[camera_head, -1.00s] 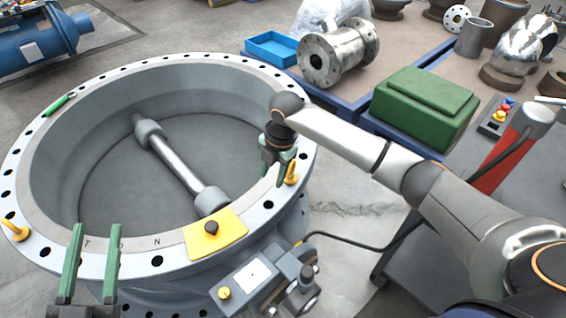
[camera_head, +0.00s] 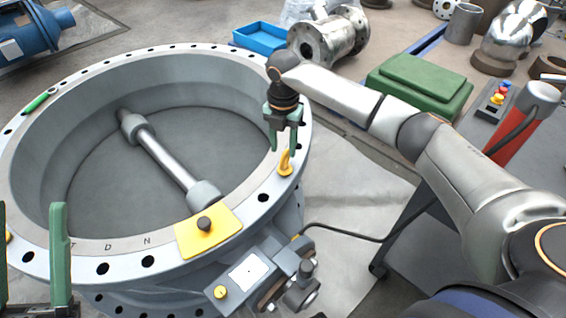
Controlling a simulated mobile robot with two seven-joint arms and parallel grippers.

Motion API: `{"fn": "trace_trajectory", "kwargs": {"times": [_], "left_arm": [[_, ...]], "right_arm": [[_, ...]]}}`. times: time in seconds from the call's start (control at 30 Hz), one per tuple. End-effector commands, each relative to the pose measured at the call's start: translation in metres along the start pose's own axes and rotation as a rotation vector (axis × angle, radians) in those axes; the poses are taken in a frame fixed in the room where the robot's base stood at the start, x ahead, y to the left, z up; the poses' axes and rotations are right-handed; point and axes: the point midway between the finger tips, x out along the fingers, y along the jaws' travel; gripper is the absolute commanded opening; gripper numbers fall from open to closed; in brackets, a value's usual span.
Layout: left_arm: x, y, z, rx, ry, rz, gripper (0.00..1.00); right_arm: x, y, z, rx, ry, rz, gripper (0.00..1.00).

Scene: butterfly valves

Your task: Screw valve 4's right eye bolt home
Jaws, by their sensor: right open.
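The large grey round valve (camera_head: 105,253) lies with its ring flange facing up. Its right yellow eye bolt (camera_head: 285,164) stands on the flange at the right side; its thread is hidden, so I cannot tell how deep it sits. My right gripper (camera_head: 284,150) is open and empty, its green fingers pointing down just above the eye bolt; I cannot tell whether they touch it. A left yellow eye bolt (camera_head: 8,236) shows only as a sliver behind my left gripper (camera_head: 31,207). My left gripper is open and empty at the lower left, fingers pointing up.
A yellow plate (camera_head: 212,240) with a dark knob lies on the front flange. A green pen-like tool (camera_head: 40,101) lies on the far left flange. A grey actuator box (camera_head: 248,272) juts from the front. A green case (camera_head: 415,85) stands at the right.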

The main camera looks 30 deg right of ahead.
Motion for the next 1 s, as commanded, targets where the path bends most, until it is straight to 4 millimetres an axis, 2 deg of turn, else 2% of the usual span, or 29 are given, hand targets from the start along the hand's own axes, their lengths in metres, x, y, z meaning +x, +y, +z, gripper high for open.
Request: {"fn": "trace_trajectory", "kwargs": {"times": [0.03,0.1,0.3,0.7,1.0], "left_arm": [[-0.006,0.003,0.005,-0.006,0.000,0.001,0.50],[-0.009,0.005,0.008,-0.014,-0.002,0.001,0.50],[-0.014,0.008,0.014,-0.030,-0.006,0.002,0.50],[-0.014,0.009,0.014,-0.035,-0.007,0.001,0.50],[-0.014,0.009,0.014,-0.035,-0.007,0.001,0.50]], "right_arm": [[0.016,-0.001,-0.001,0.000,0.002,-0.003,0.47],[0.028,0.000,-0.001,0.000,0.001,-0.002,0.47],[0.051,0.000,-0.001,0.000,0.000,-0.001,0.47],[0.056,0.000,-0.001,-0.001,0.000,0.000,0.47],[0.056,0.000,-0.001,-0.001,0.000,0.001,0.13]]}}
